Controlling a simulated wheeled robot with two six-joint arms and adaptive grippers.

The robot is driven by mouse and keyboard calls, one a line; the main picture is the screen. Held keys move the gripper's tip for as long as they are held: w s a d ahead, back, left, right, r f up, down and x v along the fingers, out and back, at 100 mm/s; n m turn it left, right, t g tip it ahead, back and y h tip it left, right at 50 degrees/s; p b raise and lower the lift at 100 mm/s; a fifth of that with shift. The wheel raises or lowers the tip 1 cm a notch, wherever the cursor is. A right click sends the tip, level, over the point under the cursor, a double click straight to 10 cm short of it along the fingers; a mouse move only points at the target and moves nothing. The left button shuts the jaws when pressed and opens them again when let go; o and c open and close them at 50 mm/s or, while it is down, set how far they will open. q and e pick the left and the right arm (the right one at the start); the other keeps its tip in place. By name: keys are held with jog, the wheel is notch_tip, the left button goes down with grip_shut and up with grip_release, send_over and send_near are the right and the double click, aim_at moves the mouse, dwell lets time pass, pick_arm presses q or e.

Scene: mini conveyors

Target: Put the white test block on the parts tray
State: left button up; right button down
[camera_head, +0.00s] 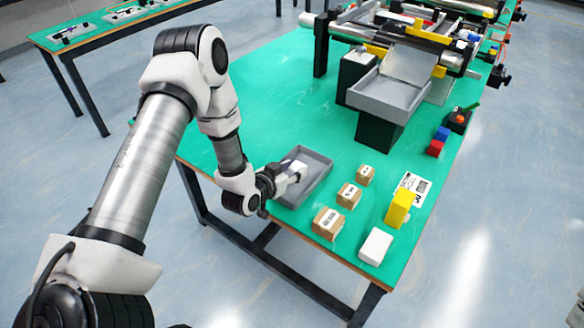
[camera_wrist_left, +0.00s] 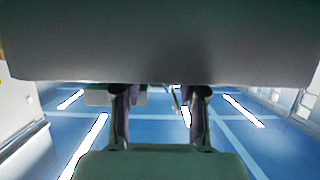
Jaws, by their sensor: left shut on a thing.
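My left gripper (camera_head: 281,177) comes in from the left and is shut on a small white block (camera_head: 297,171) over the grey parts tray (camera_head: 319,178). I cannot tell whether the block touches the tray floor. The left wrist view shows both fingers of the left gripper (camera_wrist_left: 159,120) reaching up to a broad grey surface (camera_wrist_left: 160,45); what that surface is cannot be told for sure. A second, larger white block (camera_head: 375,246) lies at the front right of the green table. My right gripper is not in view.
Several brown cartons (camera_head: 328,222) stand right of the tray. A yellow block (camera_head: 399,208) stands by a printed card (camera_head: 413,186). A conveyor with a grey chute (camera_head: 388,98) stands behind. The green table's left part (camera_head: 265,95) is clear.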

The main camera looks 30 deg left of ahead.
pick_arm(q)
jog(key=shift+w+f, duration=0.1)
jog(key=shift+f, duration=0.2)
jog(key=o, duration=1)
jog(key=shift+o, duration=0.8)
